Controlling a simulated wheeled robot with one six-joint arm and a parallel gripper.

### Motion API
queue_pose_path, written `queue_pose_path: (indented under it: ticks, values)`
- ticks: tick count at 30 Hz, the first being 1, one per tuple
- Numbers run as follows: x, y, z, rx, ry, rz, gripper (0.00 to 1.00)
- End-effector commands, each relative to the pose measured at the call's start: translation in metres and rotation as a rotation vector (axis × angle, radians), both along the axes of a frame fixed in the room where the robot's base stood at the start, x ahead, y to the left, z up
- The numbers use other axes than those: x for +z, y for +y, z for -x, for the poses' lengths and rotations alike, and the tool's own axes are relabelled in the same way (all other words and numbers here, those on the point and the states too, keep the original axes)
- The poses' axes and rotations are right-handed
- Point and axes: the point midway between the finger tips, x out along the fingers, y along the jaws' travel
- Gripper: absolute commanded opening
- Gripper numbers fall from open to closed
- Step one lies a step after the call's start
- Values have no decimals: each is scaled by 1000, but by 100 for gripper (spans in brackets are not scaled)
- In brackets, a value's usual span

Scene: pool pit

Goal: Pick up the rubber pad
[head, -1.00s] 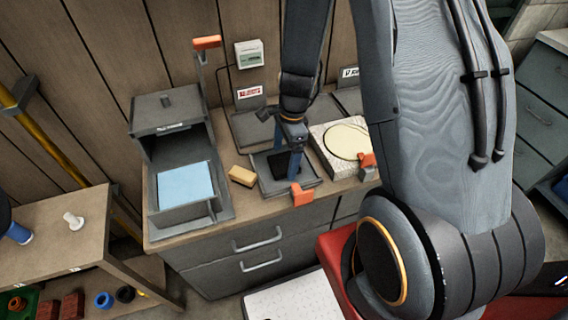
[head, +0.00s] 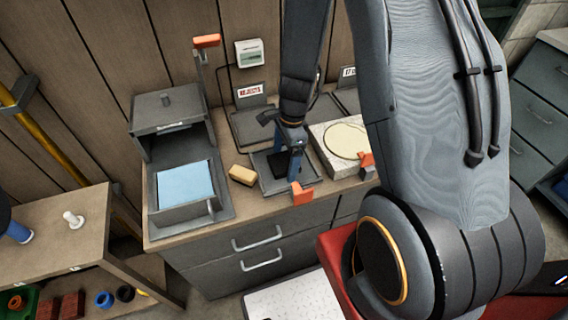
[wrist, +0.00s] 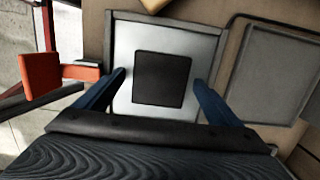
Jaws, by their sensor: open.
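The rubber pad (wrist: 162,79) is a flat black square with rounded corners. It lies on a light grey metal plate in a shallow tray (wrist: 126,50), and in the head view it shows as a dark patch (head: 283,167) partly hidden by my gripper. My gripper (wrist: 160,82) is open above the tray, with one blue finger to each side of the pad and clear space between. In the head view my gripper (head: 294,170) points down over the tray. I cannot tell its exact height above the pad.
An orange lever (head: 302,194) stands at the tray's front edge. A yellow sponge-like block (head: 242,175) lies left of the tray. A grey box with a light blue panel (head: 185,181) stands further left. A pale slab with a round disc (head: 346,141) is to the right.

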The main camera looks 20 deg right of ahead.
Motion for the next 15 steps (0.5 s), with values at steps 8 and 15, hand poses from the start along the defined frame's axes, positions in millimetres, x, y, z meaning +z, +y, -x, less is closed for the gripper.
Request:
queue_pose_path:
  ticks: [8, 15]
  values:
    - [0, 0, 0, 0, 0, 0, 76]
    - [0, 0, 0, 0, 0, 0, 39]
